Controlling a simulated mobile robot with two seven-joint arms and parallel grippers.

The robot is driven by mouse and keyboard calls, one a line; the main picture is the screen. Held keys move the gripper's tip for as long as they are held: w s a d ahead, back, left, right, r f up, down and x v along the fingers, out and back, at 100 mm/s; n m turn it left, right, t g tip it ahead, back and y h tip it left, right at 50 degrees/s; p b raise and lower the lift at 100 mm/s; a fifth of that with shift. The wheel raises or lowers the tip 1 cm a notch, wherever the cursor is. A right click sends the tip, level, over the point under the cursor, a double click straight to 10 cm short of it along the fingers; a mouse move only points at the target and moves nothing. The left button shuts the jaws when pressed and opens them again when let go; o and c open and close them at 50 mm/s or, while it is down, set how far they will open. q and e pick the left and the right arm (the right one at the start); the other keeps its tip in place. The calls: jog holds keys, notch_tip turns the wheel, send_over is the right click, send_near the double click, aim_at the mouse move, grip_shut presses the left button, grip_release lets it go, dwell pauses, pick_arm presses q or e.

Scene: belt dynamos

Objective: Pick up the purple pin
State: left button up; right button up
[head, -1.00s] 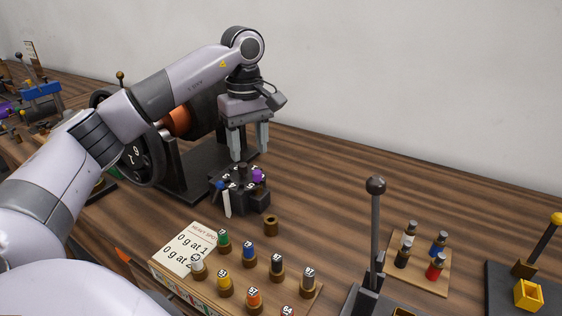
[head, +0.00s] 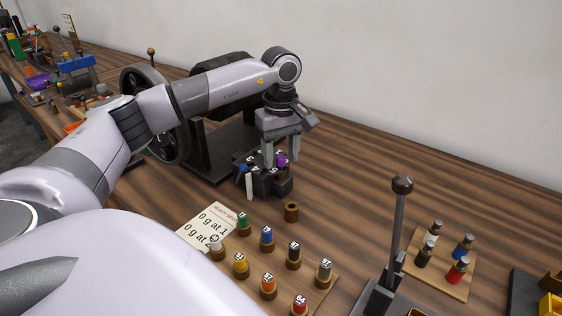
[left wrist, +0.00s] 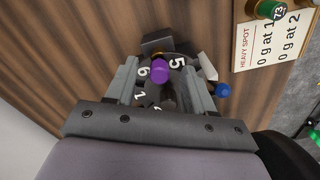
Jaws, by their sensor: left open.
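The purple pin (head: 281,160) stands in a dark numbered block (head: 268,186) on the wooden table. In the left wrist view the purple pin (left wrist: 160,74) shows its round top between my two fingers, near the numbers 6 and 5. My left gripper (head: 282,160) is open, pointing down over the block, with its fingers on either side of the purple pin; I cannot tell whether they touch it. My right gripper is not in view.
A dark machine with a wheel (head: 150,110) stands behind my arm. A brass ring (head: 291,211) lies in front of the block. A board of numbered coloured pegs (head: 267,262) and an upright lever (head: 400,230) stand nearer. Table right of the block is clear.

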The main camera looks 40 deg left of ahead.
pick_arm(q)
grip_shut()
jog(key=shift+r, duration=0.2)
notch_tip(320, 180, up, 10)
notch_tip(320, 180, up, 8)
jog(key=p, duration=0.3)
send_over(282, 157)
jog(key=shift+a+r+p, duration=0.1)
jog(key=shift+r+p, duration=0.3)
jog(key=shift+r, duration=0.45)
jog(key=shift+s, duration=0.1)
